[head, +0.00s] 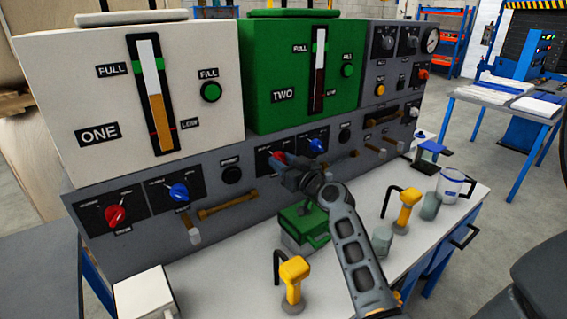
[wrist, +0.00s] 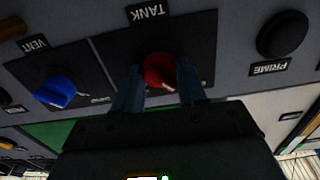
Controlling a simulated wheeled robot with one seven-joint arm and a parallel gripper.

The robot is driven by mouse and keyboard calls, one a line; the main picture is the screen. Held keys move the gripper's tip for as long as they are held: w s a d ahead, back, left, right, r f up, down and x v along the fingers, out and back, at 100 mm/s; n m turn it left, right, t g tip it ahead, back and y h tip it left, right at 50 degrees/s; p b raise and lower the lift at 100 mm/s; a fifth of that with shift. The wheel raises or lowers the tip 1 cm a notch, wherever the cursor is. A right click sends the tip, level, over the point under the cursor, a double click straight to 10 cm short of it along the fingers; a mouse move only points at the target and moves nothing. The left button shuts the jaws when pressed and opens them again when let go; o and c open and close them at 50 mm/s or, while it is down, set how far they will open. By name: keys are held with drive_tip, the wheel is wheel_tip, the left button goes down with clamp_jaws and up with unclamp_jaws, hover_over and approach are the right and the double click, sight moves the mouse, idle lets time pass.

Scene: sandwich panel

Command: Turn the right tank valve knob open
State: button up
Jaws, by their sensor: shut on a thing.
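The right tank valve knob is red and sits under the green tank marked TWO (head: 270,85). It shows in the wrist view (wrist: 159,69), beside an upside-down TANK label (wrist: 149,13). My gripper (wrist: 160,84) has one finger on each side of the knob and is shut on it. In the head view my gripper (head: 290,168) reaches the panel from the lower right and covers most of this knob. The knob's pointer tip shows between the fingers, but I cannot read its exact setting.
A blue VENT knob (wrist: 54,91) and a black PRIME button (wrist: 283,34) flank the knob. The left red knob (head: 115,215) is under the white tank ONE (head: 140,85). A green box (head: 302,226) and yellow-handled tools (head: 294,275) stand on the bench below my arm.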

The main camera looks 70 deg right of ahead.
drive_tip(key=m, duration=0.4)
drive_tip(key=shift+b, duration=0.3)
drive_tip(key=m, duration=0.4)
drive_tip(key=m+p, duration=0.1)
drive_tip(key=m, duration=0.4)
drive_tip(key=shift+p, duration=0.3)
drive_tip(key=shift+m+p, duration=0.7)
drive_tip(key=shift+m, duration=1.6)
drive_tip(key=o, duration=1)
drive_tip(key=shift+o, duration=0.2)
